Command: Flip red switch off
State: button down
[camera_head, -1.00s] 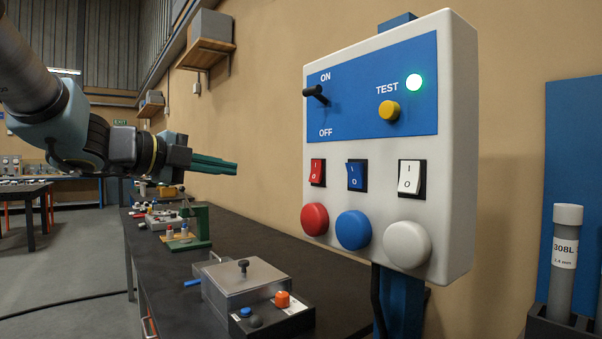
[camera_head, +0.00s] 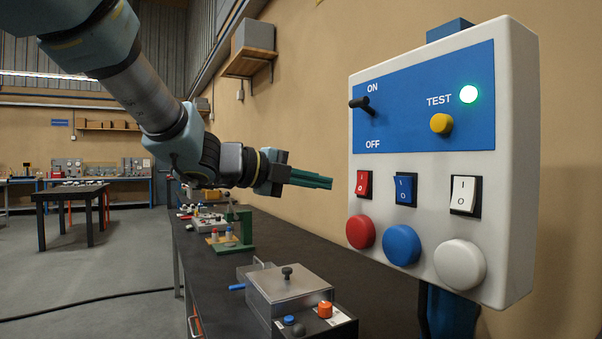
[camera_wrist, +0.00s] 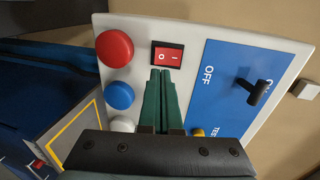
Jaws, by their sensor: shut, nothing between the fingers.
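The red rocker switch (camera_head: 363,183) sits at the left of a row of three rockers on the light grey control box (camera_head: 520,200), marked I at the top and O at the bottom. Below it is a round red button (camera_head: 361,232). In the wrist view the red switch (camera_wrist: 167,56) lies just beyond my green fingertips, with its O and I marks visible. My gripper (camera_head: 331,182) is shut and empty, to the left of the switch at about its height, pointing at the box. A gap shows between the fingertips and the switch. Which side is pressed in is hard to tell.
Blue rocker (camera_head: 404,189) and white rocker (camera_head: 465,195) are beside the red one, with blue (camera_head: 401,245) and white (camera_head: 460,263) buttons below. A black toggle lever (camera_head: 361,104) sticks out above. A metal box (camera_head: 287,290) stands on the dark bench below.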

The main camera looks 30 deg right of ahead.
aim_at(359, 190)
jog(key=d, duration=0.2)
jog(key=d+f+p, duration=0.1)
jog(key=d, duration=0.4)
jog(key=shift+s+f+p, duration=0.15)
jog(key=shift+s+p, duration=0.05)
jog(key=shift+p, duration=0.1)
jog(key=shift+f, duration=0.15)
